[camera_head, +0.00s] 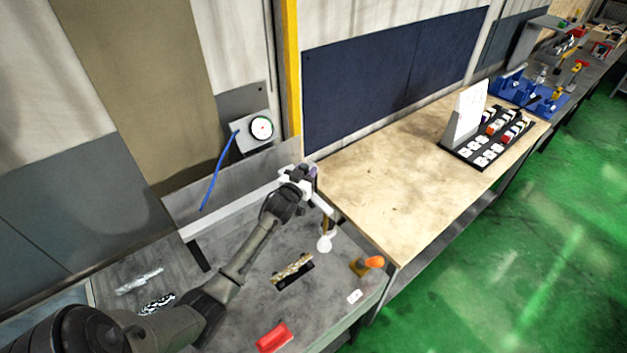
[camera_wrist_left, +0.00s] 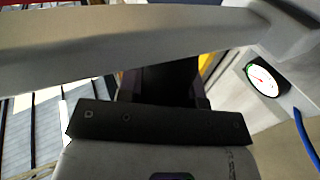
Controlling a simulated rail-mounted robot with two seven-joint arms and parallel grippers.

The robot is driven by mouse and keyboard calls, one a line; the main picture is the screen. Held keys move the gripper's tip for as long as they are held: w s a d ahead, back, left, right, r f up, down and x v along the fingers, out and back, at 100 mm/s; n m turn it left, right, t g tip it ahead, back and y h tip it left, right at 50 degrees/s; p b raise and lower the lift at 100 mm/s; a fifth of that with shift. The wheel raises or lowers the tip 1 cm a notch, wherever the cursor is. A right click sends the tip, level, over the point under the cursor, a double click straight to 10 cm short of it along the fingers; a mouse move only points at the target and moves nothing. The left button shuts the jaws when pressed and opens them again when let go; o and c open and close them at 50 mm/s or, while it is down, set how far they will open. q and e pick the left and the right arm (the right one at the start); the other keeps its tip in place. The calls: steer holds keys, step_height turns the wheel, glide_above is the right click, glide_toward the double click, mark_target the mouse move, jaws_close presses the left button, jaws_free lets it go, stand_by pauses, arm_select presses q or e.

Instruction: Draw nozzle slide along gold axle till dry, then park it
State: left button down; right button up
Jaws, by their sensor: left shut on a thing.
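My left gripper (camera_head: 306,176) is at the right end of a pale rail (camera_head: 232,210) along the back of the grey machine bench. It is shut on a small dark purple-grey piece, seemingly the nozzle slide (camera_head: 314,171), mostly hidden by the gripper. In the left wrist view the dark gripper (camera_wrist_left: 160,85) sits below a long grey bar (camera_wrist_left: 120,45), and the held part is not clear. A gold, rough-looking piece, perhaps the gold axle (camera_head: 293,268), lies in a black holder on the bench, below and apart from the gripper. My right gripper is not in view.
A dial gauge (camera_head: 261,127) with a blue hose (camera_head: 217,172) is behind the rail. A white round-ended part (camera_head: 324,243), an orange-tipped knob (camera_head: 373,262) and a red block (camera_head: 273,337) are on the bench. A wooden table (camera_head: 390,190) stands to the right.

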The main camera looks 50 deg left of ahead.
arm_select(q)
steer(key=shift+w, duration=0.25)
steer(key=c, duration=0.8)
jaws_free()
steer(key=shift+s, duration=0.1)
steer(key=shift+b+v, duration=0.9)
steer(key=shift+v, duration=5.95)
